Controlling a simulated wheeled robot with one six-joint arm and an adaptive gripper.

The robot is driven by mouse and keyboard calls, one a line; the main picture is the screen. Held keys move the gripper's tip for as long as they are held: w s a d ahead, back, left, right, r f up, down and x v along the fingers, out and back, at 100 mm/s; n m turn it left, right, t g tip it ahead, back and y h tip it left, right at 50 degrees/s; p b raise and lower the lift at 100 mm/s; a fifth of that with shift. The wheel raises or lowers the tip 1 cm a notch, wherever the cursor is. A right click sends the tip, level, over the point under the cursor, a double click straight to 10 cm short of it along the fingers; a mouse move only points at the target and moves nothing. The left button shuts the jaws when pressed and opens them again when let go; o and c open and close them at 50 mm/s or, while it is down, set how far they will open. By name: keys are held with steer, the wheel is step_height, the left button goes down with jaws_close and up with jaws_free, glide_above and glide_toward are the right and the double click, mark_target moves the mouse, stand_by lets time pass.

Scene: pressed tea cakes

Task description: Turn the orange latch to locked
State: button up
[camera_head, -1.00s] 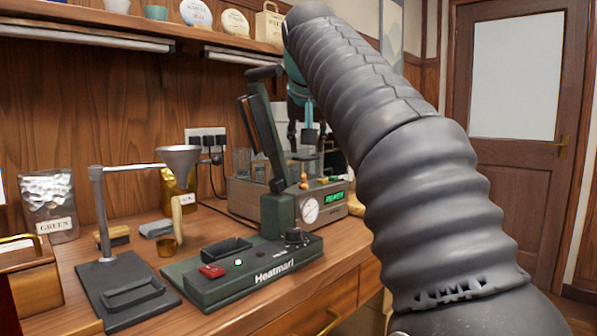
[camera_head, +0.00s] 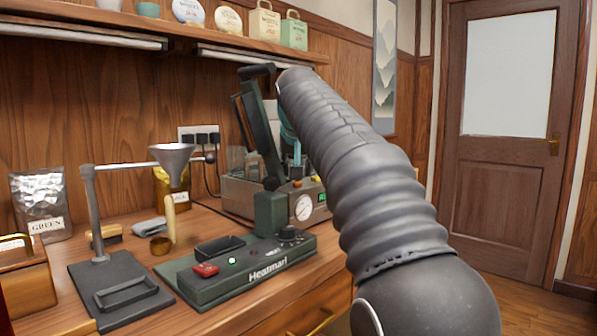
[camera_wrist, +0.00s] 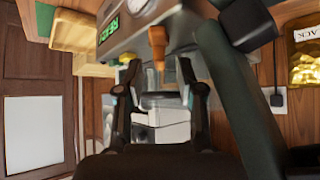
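In the head view the machine (camera_head: 238,196) stands at the back of the counter, partly hidden by my arm and a green press.
The green Heatmari sealer (camera_head: 222,285), with its raised arm (camera_head: 262,125), stands close in front of the machine. A funnel stand (camera_head: 92,215) and a foil GREEN bag (camera_head: 40,200) are on the left. A shelf (camera_head: 110,28) runs above. Floor is free at right.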

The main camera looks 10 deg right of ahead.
steer(key=shift+x, duration=0.95)
jaws_close()
steer(key=shift+d+n+y, duration=0.1)
steer(key=shift+n+y, duration=0.3)
steer(key=n+y, duration=0.2)
steer(key=n, duration=0.1)
steer(key=shift+d, duration=0.15)
steer(key=n+g+y, duration=0.1)
steer(key=n+y, duration=0.3)
steer(key=n, duration=0.1)
steer(key=shift+d, duration=0.1)
steer(key=shift+n+g, duration=0.3)
steer(key=shift+n, duration=0.1)
